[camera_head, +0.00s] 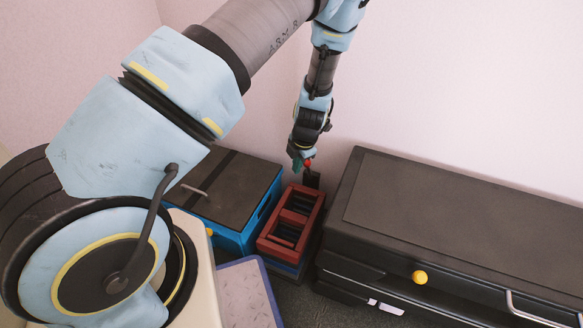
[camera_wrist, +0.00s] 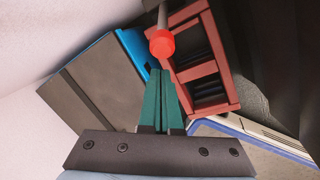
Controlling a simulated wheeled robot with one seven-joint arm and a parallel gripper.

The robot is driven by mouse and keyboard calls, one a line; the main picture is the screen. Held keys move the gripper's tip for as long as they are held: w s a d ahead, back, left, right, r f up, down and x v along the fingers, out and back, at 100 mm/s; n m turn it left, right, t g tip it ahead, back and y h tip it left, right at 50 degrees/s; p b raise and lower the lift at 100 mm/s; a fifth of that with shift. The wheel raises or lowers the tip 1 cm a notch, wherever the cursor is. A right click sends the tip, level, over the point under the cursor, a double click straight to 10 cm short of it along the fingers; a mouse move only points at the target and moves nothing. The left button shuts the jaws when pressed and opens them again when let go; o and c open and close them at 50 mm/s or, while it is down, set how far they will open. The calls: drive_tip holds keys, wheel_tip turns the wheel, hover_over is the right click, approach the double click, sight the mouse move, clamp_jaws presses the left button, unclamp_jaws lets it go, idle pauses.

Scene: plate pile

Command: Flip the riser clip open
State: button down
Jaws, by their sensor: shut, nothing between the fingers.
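A round red knob (camera_wrist: 161,43) on a thin grey rod stands just beyond my fingertips in the wrist view. It is a small red spot in the head view (camera_head: 308,163), near the back end of the red frame. This looks like the riser clip's handle, but I cannot tell for sure. My gripper (camera_wrist: 158,76) has green fingers, shut with nothing between them, their tips close below the knob. I cannot tell whether they touch it. In the head view my gripper (camera_head: 298,164) is beside the knob, above the red frame's back end.
The red frame (camera_head: 318,218) with dark slots sits between a blue box with a dark lid (camera_head: 225,190) and a long black cabinet (camera_head: 440,205) with a yellow knob (camera_head: 419,277). A blue-edged pale panel (camera_head: 263,270) lies in front. The pink wall is close behind.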

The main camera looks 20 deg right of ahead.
drive_tip(key=shift+w+d+r, duration=0.2)
drive_tip(key=shift+d+r, duration=0.1)
drive_tip(key=shift+d, duration=0.45)
drive_tip(key=shift+w+d+r+p, duration=0.75)
drive_tip(key=shift+w+d+p, duration=0.25)
drive_tip(key=shift+p, duration=0.2)
drive_tip(key=shift+w+d+f, duration=0.1)
drive_tip(key=shift+w, duration=0.1)
drive_tip(key=shift+s, duration=0.1)
